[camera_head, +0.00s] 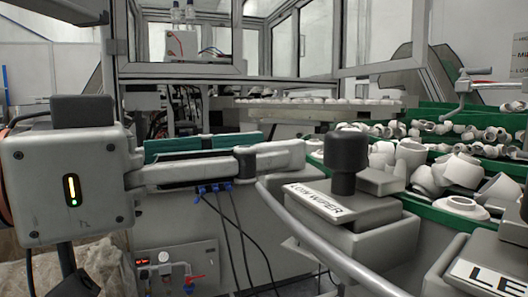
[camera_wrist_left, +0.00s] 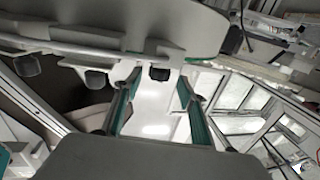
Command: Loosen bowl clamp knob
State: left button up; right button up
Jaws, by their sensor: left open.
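My left gripper (camera_head: 282,148) comes in from the left with its fingers pointing right and is open. A black knob (camera_head: 347,152) stands upright on a grey clamp block labelled LOW WIPER (camera_head: 345,208), just right of the fingertips in the head view. In the left wrist view, a black knob (camera_wrist_left: 160,73) shows between the spread, teal-padded fingers, near their tips; no grip on it shows. I cannot tell whether it is the LOW WIPER knob. Other black knobs (camera_wrist_left: 97,79) and (camera_wrist_left: 27,65) sit further left along the bowl's edge.
A curved grey rail (camera_head: 325,258) runs below the block. A second labelled block (camera_head: 485,275) is at the lower right. A cabinet with a gauge panel (camera_head: 180,268) stands below the gripper.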

pick_arm(q)
jog(key=shift+w+d, duration=0.2)
jog(key=shift+d, duration=0.25)
jog(key=shift+r, duration=0.1)
jog(key=c, duration=1.1)
